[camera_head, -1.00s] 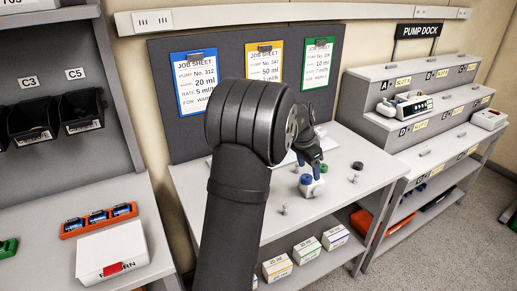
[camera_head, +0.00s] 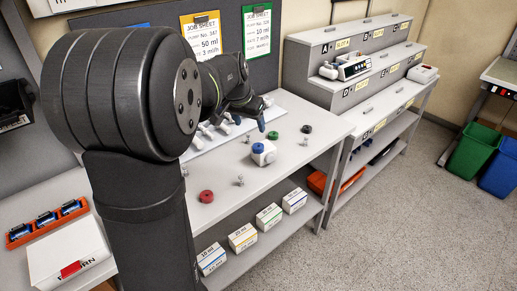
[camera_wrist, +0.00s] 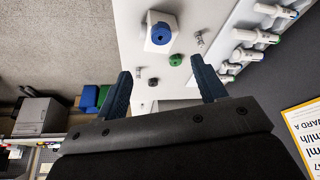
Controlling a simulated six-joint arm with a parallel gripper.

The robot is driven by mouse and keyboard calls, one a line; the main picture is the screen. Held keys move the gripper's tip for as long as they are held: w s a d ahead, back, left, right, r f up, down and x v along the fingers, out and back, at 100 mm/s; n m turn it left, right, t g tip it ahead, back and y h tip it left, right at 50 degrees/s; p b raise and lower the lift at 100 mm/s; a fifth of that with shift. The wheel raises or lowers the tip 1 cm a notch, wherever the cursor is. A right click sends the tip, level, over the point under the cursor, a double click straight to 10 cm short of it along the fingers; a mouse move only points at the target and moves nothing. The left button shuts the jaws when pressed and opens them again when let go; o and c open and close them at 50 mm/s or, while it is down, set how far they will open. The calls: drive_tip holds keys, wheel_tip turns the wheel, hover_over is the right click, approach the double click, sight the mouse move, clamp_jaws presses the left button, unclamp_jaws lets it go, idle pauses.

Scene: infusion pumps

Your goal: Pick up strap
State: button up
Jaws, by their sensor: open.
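I cannot make out a strap in either view. My gripper (camera_head: 261,122) is open and empty, held above the workbench (camera_head: 250,222). In the wrist view its two blue fingers (camera_wrist: 162,82) stand apart with nothing between them. Near it on the bench is a white block with a blue knob (camera_head: 263,152), which also shows in the wrist view (camera_wrist: 160,32). A green cap (camera_head: 272,135) and a black cap (camera_head: 306,129) lie close by. A red cap (camera_head: 206,196) lies toward the front edge.
A stepped pump dock (camera_head: 352,68) is at right. Labelled boxes (camera_head: 242,237) fill the shelf below. An orange rack (camera_head: 47,223) and white return box (camera_head: 68,255) are at left.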

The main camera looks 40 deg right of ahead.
hover_over(259, 146)
drive_tip(key=s+a, duration=0.1)
drive_tip(key=a, duration=0.2)
wheel_tip(259, 146, down, 8)
drive_tip(key=shift+d+x, duration=0.15)
drive_tip(key=shift+x, duration=1.1)
drive_tip(key=shift+d+x, duration=0.2)
drive_tip(key=shift+x, duration=1.05)
drive_tip(key=shift+w+r, duration=0.1)
drive_tip(key=shift+r, duration=0.05)
drive_tip(key=c, duration=1.1)
